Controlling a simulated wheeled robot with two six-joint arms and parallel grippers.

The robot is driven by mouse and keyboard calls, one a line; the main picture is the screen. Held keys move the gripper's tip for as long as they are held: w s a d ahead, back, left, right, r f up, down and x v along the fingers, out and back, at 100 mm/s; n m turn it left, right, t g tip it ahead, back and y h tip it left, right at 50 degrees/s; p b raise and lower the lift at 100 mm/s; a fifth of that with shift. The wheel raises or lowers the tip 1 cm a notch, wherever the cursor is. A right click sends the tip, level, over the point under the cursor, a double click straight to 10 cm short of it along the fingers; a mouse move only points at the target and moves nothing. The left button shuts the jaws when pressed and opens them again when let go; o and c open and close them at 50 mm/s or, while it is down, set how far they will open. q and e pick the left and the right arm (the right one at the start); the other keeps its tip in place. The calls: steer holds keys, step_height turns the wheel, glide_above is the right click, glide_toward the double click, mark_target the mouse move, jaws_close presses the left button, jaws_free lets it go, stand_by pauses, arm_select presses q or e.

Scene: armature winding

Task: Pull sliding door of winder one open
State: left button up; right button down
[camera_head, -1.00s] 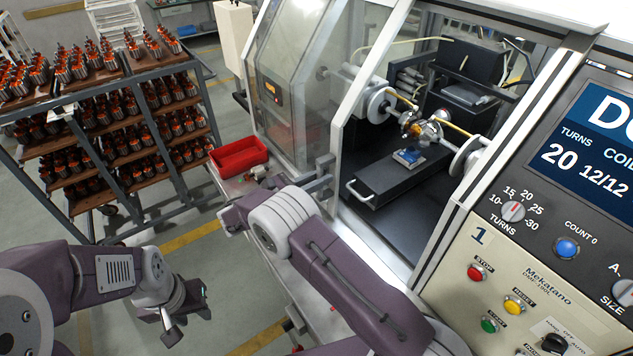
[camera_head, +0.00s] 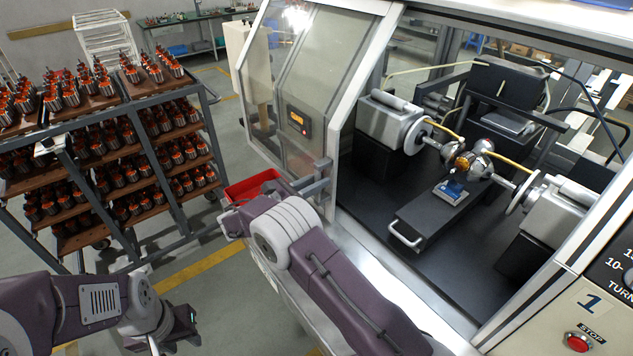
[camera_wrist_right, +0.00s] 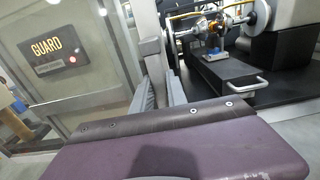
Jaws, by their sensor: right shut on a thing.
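The sliding door (camera_head: 325,75) of winder one has a clear panel in a pale frame, with a GUARD label (camera_head: 298,121) on the panel; the label also shows in the right wrist view (camera_wrist_right: 62,57). The door stands at the left of a wide opening into the winder. My right gripper (camera_head: 318,178) is at the door's front edge, shut on its handle. In the right wrist view, its fingers (camera_wrist_right: 160,92) meet the edge post, and the grip itself is partly hidden. My left gripper (camera_head: 176,338) hangs open and empty at lower left, cut by the picture's bottom edge.
Inside the winder are an armature (camera_head: 470,162) between spindles and a black slide with a pull handle (camera_head: 405,236). A red bin (camera_head: 252,186) sits beside the door, partly behind my right arm. A rack (camera_head: 150,215) of armatures stands left. The control panel (camera_head: 590,310) is lower right.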

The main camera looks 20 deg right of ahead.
steer(key=shift+s+f, duration=0.1)
steer(key=shift+s, duration=0.05)
steer(key=c, duration=1.3)
jaws_free()
steer(key=v, duration=0.9)
